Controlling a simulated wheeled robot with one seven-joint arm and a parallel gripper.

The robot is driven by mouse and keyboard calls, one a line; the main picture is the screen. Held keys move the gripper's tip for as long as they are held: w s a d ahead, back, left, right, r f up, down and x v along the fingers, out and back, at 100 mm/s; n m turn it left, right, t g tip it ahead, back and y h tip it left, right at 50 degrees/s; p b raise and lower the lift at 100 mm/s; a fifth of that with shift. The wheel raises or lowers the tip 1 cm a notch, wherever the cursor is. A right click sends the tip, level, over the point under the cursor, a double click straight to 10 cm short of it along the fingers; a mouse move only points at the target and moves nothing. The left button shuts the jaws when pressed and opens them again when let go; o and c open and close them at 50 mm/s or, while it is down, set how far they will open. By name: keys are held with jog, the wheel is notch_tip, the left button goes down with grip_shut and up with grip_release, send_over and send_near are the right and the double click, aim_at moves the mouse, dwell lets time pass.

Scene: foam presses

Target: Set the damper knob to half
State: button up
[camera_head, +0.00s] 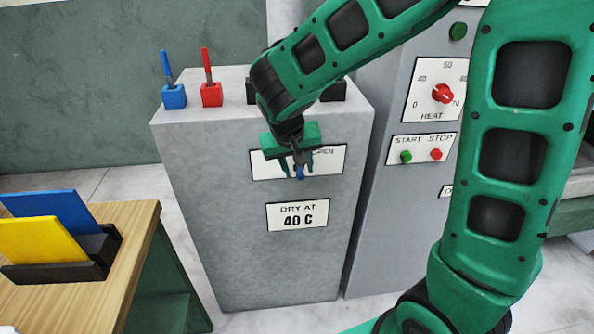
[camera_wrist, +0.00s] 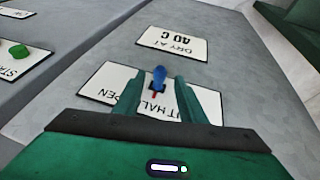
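The damper knob is a small blue knob (camera_wrist: 159,76) on a white plate (camera_wrist: 101,84) lettered with HALF and OPEN, on the front of the grey cabinet. It also shows in the head view as a blue bit (camera_head: 300,173) between my fingers. A short red mark shows at its base in the wrist view, toward the lettering; its exact setting is hard to read. My gripper (camera_head: 297,166) is in front of the plate. In the wrist view its two green fingers (camera_wrist: 159,90) are apart, one on each side of the knob, with gaps visible. The fingers and gripper hide part of the lettering.
A DRY AT 40 C plate (camera_head: 298,215) is below. Blue (camera_head: 173,95) and red (camera_head: 211,93) levers stand on the cabinet top. A grey panel with a red HEAT knob (camera_head: 442,93) is to the right. A wooden table (camera_head: 95,300) is at left.

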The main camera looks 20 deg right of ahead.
jog(key=v, duration=0.8)
jog(key=shift+r, duration=0.15)
jog(key=s+d+m+g, duration=0.3)
jog(key=s+d, duration=1)
jog(key=d, duration=0.4)
jog(key=s+d+f+y, duration=0.1)
jog(key=s, duration=0.5)
jog(key=s+d+f+m+y, duration=0.1)
jog(key=s+d+f+y, duration=0.1)
jog(key=s, duration=0.5)
jog(key=shift+s+d+g, duration=0.2)
jog(key=shift+g, duration=0.2)
jog(key=shift+f, duration=0.15)
